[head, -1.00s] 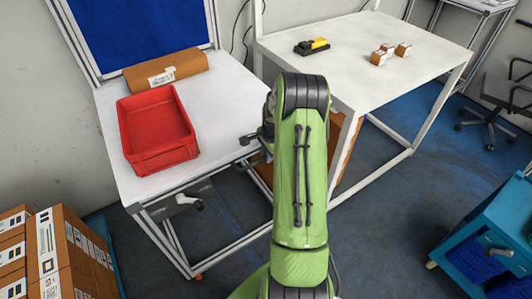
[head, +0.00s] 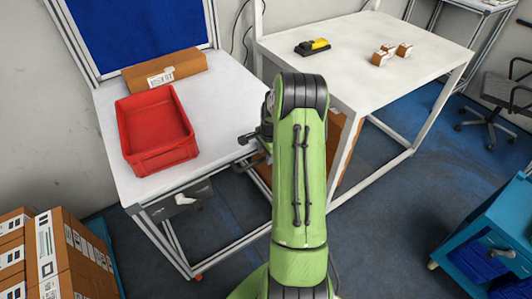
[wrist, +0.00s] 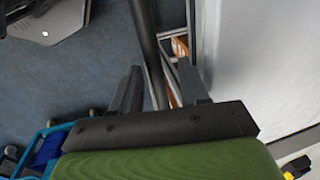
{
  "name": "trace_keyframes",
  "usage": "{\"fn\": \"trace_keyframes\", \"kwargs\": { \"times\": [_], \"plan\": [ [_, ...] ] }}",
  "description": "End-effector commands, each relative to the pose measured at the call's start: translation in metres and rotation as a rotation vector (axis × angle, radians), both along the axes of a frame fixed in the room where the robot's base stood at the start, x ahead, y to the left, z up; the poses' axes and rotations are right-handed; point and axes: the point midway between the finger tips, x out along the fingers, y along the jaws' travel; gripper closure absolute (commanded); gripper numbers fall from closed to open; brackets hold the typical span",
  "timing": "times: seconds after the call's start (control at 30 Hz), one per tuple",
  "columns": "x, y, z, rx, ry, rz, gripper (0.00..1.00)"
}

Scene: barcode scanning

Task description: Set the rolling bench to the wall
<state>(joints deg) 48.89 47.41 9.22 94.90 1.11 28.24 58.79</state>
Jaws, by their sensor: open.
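The rolling bench, a white-topped bench (head: 225,90) with a metal frame and a blue back panel (head: 140,30), stands at the left. An orange-red spot, perhaps a caster, shows at its near foot. The grey wall (head: 22,110) is at the far left. My gripper (head: 248,150) is by the bench's right edge, partly hidden behind my green arm. In the wrist view my gripper (wrist: 158,88) is open, with a dark bar (wrist: 147,50) running between the fingers in the picture. I cannot tell whether the fingers touch it.
A red tray (head: 125,132) and a brown carton (head: 165,72) sit on the bench. A white table (head: 350,70) with a yellow-black device (head: 314,47) and small boxes stands close to the right. Stacked cartons (head: 65,250) are lower left; a teal cart (head: 490,220) is right. Blue floor lies between.

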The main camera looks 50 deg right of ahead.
Motion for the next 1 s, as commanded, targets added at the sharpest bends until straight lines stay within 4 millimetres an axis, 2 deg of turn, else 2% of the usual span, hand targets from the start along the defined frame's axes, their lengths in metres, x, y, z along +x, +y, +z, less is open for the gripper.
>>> {"fn": "trace_keyframes", "kwargs": {
  "times": [0.07, 0.17, 0.5, 0.63, 0.8, 1.0],
  "plan": [
    [-0.001, 0.000, 0.003, -0.001, 0.000, -0.001, 0.56],
    [-0.003, 0.000, 0.018, -0.003, -0.001, -0.002, 0.56],
    [-0.021, 0.004, 0.111, -0.005, -0.003, -0.002, 0.56],
    [-0.026, 0.006, 0.139, -0.003, -0.002, 0.000, 0.56],
    [-0.030, 0.007, 0.154, -0.001, -0.001, 0.001, 0.56],
    [-0.030, 0.007, 0.154, 0.000, 0.000, 0.001, 0.56]
  ]
}}
